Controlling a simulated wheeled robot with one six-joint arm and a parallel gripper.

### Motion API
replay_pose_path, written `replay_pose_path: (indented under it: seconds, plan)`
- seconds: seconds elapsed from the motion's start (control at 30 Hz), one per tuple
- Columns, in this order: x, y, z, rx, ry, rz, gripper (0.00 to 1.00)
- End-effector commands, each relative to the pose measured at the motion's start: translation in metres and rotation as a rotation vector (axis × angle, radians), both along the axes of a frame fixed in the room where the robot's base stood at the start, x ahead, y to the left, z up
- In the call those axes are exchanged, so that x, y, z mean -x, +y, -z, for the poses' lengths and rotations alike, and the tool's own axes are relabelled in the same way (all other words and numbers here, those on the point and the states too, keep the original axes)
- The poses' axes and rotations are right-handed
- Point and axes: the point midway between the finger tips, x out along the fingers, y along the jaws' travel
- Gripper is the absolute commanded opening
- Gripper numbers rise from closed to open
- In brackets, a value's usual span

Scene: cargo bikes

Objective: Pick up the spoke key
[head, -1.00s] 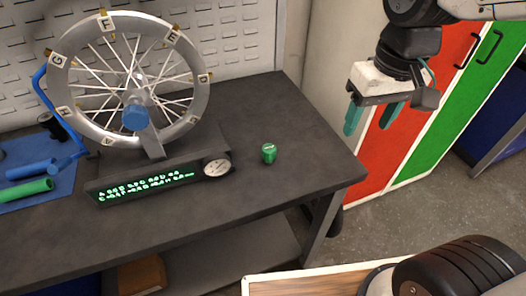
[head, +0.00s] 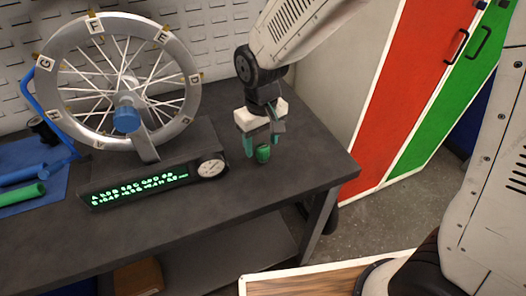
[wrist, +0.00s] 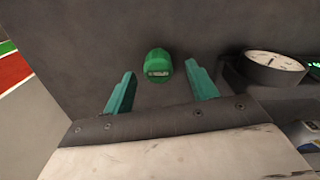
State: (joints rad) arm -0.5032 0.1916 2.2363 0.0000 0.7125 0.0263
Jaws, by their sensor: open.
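The spoke key is most likely the small green ribbed cylinder (head: 263,154) standing on the dark bench top, right of the dial gauge. In the wrist view the green cylinder (wrist: 158,64) sits just beyond and between the two teal fingertips, with a pale mark on its face. My gripper (head: 262,146) is open and points down at the cylinder. In the wrist view my gripper (wrist: 160,85) shows a clear gap between its fingers, with nothing held. In the head view one finger stands just left of the cylinder; whether it touches cannot be told.
A spoked wheel with letter tags (head: 118,80) stands on the bench at the left, behind a green-lit display (head: 140,185) and a dial gauge (head: 212,168). Blue and green handles (head: 22,193) lie on a blue mat. The bench (head: 300,165) is clear right of the cylinder.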

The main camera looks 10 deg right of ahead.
Motion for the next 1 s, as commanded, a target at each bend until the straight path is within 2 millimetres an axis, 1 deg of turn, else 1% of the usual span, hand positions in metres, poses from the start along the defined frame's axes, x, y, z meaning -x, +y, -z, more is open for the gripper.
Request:
replay_pose_path:
  seconds: [0.03, 0.1, 0.2, 0.3, 0.5, 0.57, 0.6, 0.67, 0.7, 1.0]
  plan:
    - [0.001, -0.002, 0.009, 0.003, 0.005, 0.001, 0.58]
    - [0.001, -0.003, 0.021, 0.003, 0.005, 0.001, 0.58]
    - [0.0, -0.002, 0.031, 0.002, 0.004, 0.001, 0.58]
    - [0.0, -0.002, 0.036, 0.001, 0.002, 0.001, 0.58]
    - [0.0, -0.002, 0.036, 0.0, 0.001, 0.001, 0.58]
    - [0.0, -0.002, 0.036, 0.0, 0.001, 0.001, 0.41]
    - [0.0, -0.002, 0.036, 0.0, 0.001, 0.001, 0.3]
    - [0.0, -0.002, 0.036, 0.0, 0.001, 0.001, 0.13]
    - [0.0, -0.002, 0.036, 0.0, 0.001, 0.001, 0.09]
    - [0.0, -0.002, 0.035, 0.0, 0.001, 0.001, 0.09]
